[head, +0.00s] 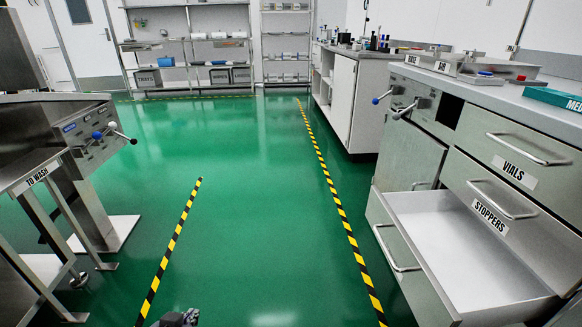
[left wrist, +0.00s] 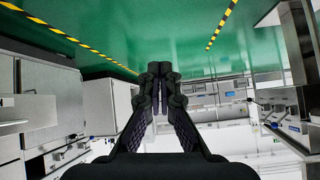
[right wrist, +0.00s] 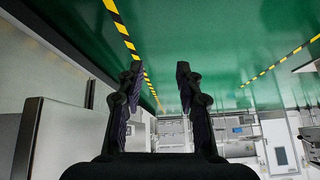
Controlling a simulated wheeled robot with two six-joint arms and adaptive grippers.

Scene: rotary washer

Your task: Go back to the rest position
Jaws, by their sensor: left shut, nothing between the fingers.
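My left gripper (head: 178,318) shows only as a small dark tip at the bottom edge of the head view. In the left wrist view, my left gripper (left wrist: 160,72) has its fingertips together with nothing between them. My right gripper (right wrist: 159,72) is outside the head view. In the right wrist view its two fingers stand wide apart and empty, over the green floor.
The stoppers drawer (head: 455,245) at right stands open, its visible inside empty, below the closed vials drawer (head: 515,160). A steel to-wash station (head: 60,165) stands at left. The green floor (head: 225,150) between them is clear, with yellow-black stripes. Shelves (head: 205,60) stand behind.

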